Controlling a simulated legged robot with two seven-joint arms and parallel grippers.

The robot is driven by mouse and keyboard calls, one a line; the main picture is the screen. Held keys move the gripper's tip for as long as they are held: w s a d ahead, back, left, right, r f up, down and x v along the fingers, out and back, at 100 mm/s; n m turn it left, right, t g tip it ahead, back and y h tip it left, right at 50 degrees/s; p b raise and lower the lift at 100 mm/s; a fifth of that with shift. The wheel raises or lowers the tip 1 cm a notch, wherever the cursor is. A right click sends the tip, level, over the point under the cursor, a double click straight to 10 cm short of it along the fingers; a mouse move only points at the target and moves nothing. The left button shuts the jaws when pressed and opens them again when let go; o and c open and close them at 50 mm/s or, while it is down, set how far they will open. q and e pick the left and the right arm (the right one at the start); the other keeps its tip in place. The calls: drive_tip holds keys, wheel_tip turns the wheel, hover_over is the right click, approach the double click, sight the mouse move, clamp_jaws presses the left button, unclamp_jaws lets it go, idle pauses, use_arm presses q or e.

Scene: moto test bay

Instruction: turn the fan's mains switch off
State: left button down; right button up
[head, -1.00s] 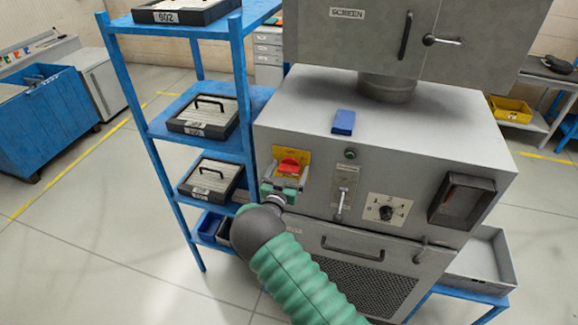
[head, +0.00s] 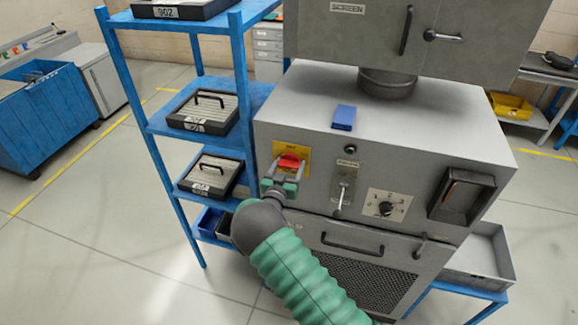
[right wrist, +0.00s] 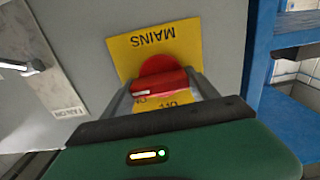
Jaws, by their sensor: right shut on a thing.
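The fan's mains switch is a red rotary handle (head: 289,162) on a yellow plate (head: 304,152) at the front left of the grey cabinet. In the right wrist view the red handle (right wrist: 160,84) lies between my fingers, roughly parallel to the word MAINS on its yellow plate (right wrist: 150,42), which appears upside down. My right gripper (head: 280,181) is shut on this handle. Its fingers hide part of the plate's lower lettering, so I cannot read the switch position for certain. My left gripper is not in view.
A lever (head: 341,195) and a dial (head: 385,208) sit right of the switch on the cabinet (head: 430,130). A blue block (head: 344,117) lies on top. A blue shelf rack (head: 243,90) with black-framed filters stands close at the left. Open floor lies further left.

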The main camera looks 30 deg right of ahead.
drive_tip(key=n+b, duration=0.2)
drive_tip(key=n, duration=0.1)
drive_tip(key=shift+w+a+n+b, duration=0.1)
drive_tip(key=shift+n+b, duration=0.25)
drive_tip(key=shift+n, duration=0.05)
drive_tip(key=n+b, duration=0.1)
drive_tip(key=n, duration=0.2)
drive_tip(key=shift+n, duration=0.3)
drive_tip(key=n, duration=0.4)
drive_tip(key=shift+w+a+n+b, duration=0.1)
drive_tip(key=shift+a+n+b, duration=0.05)
drive_tip(key=shift+n+b, duration=0.15)
drive_tip(key=n, duration=0.3)
drive_tip(key=shift+f+n, duration=0.1)
drive_tip(key=shift+n, duration=1.3)
